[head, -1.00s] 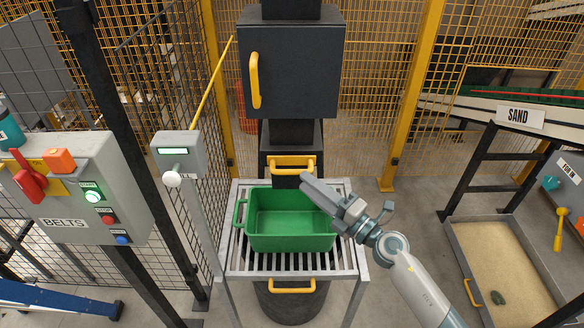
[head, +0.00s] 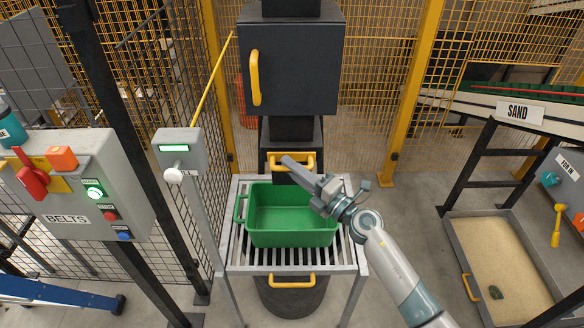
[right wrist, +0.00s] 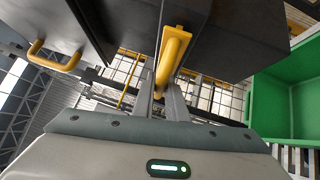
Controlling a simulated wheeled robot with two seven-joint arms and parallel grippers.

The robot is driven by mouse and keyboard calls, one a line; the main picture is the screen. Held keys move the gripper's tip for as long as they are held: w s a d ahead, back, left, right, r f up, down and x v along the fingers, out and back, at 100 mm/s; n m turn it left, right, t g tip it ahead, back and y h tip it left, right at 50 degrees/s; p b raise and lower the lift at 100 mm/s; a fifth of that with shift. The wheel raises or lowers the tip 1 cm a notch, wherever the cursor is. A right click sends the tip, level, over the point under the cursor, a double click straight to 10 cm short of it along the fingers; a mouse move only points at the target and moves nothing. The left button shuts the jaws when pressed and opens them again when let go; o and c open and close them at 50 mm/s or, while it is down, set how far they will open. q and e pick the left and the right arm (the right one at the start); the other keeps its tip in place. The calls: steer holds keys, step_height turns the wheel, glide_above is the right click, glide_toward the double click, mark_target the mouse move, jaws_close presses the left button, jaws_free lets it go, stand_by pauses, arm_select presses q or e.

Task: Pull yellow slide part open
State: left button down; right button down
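The yellow slide part (head: 307,160) is a yellow handle at the front of the black chute, below the dark box and behind the green bin. My right gripper (head: 288,161) reaches over the bin from the right, its fingertips at the handle and partly covering it. In the right wrist view the yellow handle (right wrist: 172,55) runs down between the two fingers (right wrist: 162,95), which stand apart on either side of it. I cannot tell whether they touch it. My left gripper is not in view.
The green bin (head: 290,238) stands empty on a slatted metal stand (head: 232,262), close under my right arm. Above is the dark box (head: 300,70) with a yellow handle. A grey lever post (head: 180,150) stands left, a sand tray (head: 455,245) right.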

steer(key=s+p, duration=0.2)
steer(key=s, duration=0.3)
stand_by(0.3)
steer(key=c, duration=1.8)
jaws_free()
steer(key=shift+o, duration=0.2)
steer(key=b+v, duration=0.5)
steer(key=v, duration=1.2)
steer(key=shift+d, duration=0.25)
steer(key=shift+f, duration=0.15)
